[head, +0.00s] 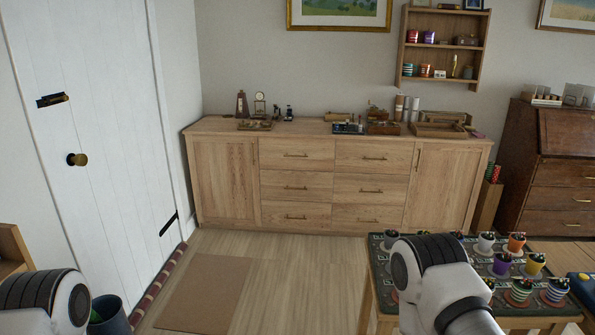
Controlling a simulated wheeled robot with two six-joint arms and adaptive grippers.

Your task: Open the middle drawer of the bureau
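The bureau (529,150) is dark reddish-brown wood with a sloping front. It stands against the wall at the far right and is cut off by the picture's right edge. Its drawers are stacked below the sloping lid (565,130). The middle drawer (555,199) has a small brass handle and looks shut, as do the drawers above and below it. Parts of my two arms show at the bottom, one at the left corner and one right of centre. Neither gripper is in view, and both arms are well apart from the bureau.
A low table (376,280) with several small potted plants stands before the bureau. A light oak sideboard (228,180) with small objects on top fills the back wall. A narrow wooden bin (484,208) stands between them. The floor (310,270) is clear at centre; a mat (210,290) lies left.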

